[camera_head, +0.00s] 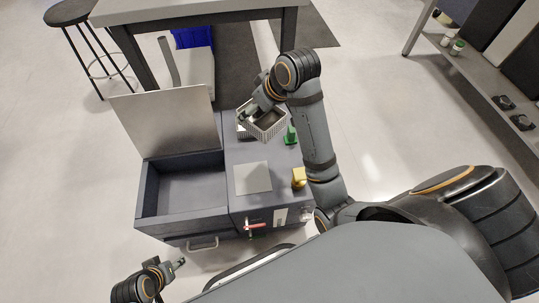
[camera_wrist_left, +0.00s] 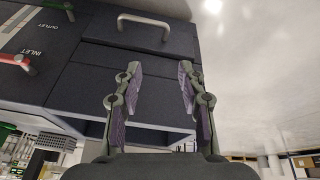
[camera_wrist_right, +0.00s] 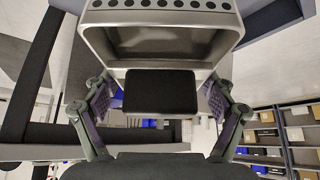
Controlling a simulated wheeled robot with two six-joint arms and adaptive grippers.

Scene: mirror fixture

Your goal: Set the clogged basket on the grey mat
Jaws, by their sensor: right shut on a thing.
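The light grey perforated basket (camera_head: 268,124), dark inside, is at the back of the dark cabinet's top in the head view. My right gripper (camera_head: 252,112) is shut on its dark block-like handle, which shows between the fingers in the right wrist view (camera_wrist_right: 160,92), below the basket's wall (camera_wrist_right: 160,68). I cannot tell whether the basket touches the surface. The square grey mat (camera_head: 252,178) lies bare on the cabinet top, in front of the basket. My left gripper (camera_head: 172,268) is open and empty near the cabinet's front; its fingers (camera_wrist_left: 160,100) stand apart in the left wrist view.
A green object (camera_head: 291,135) and a yellow object (camera_head: 299,178) stand along the right edge of the cabinet top. An open bin (camera_head: 190,189) with a raised lid (camera_head: 168,122) is at the left. Red-handled valve (camera_head: 256,226) and drawer handle (camera_head: 203,243) are on the front.

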